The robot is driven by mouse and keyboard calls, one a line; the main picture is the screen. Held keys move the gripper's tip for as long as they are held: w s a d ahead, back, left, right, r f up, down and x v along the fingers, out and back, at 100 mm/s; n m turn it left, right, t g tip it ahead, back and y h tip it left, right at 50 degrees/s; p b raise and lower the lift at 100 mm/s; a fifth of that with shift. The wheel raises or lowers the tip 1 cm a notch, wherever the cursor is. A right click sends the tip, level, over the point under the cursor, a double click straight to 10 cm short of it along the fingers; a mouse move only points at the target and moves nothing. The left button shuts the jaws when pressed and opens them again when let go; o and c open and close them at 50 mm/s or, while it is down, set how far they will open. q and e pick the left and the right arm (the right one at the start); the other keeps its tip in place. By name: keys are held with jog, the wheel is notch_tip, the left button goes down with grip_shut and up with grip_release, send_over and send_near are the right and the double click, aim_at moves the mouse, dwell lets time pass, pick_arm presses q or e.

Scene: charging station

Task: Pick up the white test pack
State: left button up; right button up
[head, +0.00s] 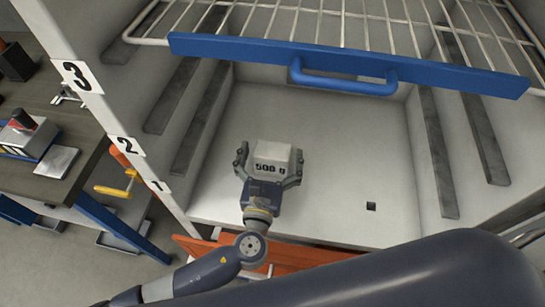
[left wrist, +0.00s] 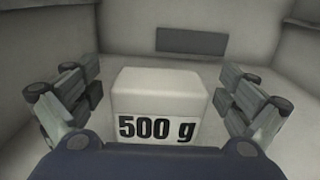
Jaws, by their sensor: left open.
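The white test pack (head: 272,154) is a small white block marked "500 g". It sits on the pale floor of the cabinet's lowest bay. My left gripper (head: 270,165) is open, with one finger on each side of the pack. In the left wrist view the pack (left wrist: 160,100) stands between the two open fingers, with a visible gap on both sides. Its label faces the gripper's palm. My right gripper is not in view.
A wire shelf with a blue front bar (head: 230,47) and handle (head: 345,84) hangs above the bay. Side walls carry dark rails (head: 435,150). An orange bar (head: 300,257) lies at the front edge. A workbench (head: 75,120) stands at left.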

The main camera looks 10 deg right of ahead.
pick_arm(q)
jog(key=shift+w+d, duration=0.2)
jog(key=shift+w, duration=0.35)
jog(key=c, duration=1.6)
jog(key=shift+o, duration=0.2)
